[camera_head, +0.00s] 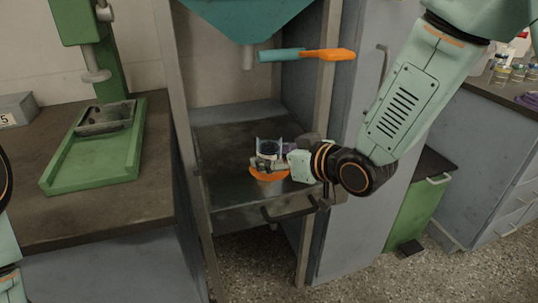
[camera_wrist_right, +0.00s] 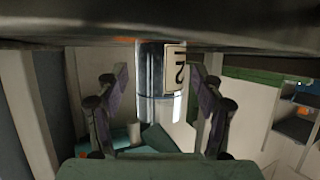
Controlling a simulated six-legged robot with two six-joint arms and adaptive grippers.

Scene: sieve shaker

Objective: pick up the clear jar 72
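The clear jar 72 (camera_head: 269,147) stands upright on the dark shelf of the grey frame in the head view, partly hidden by my right gripper. In the right wrist view the jar (camera_wrist_right: 152,80) appears upside down, with a pale label (camera_wrist_right: 175,68) showing part of its number. My right gripper (camera_head: 268,157) reaches in from the right at jar height. In the right wrist view the gripper (camera_wrist_right: 160,85) has a finger on each side of the jar, with narrow gaps visible. My left gripper is out of view.
An orange round piece (camera_head: 269,175) shows just below the jar. A teal hopper (camera_head: 245,18) with a spout hangs above the shelf. An orange paddle-like handle (camera_head: 325,55) juts out beside it. Frame posts stand on both sides; a green press (camera_head: 100,150) stands on the left bench.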

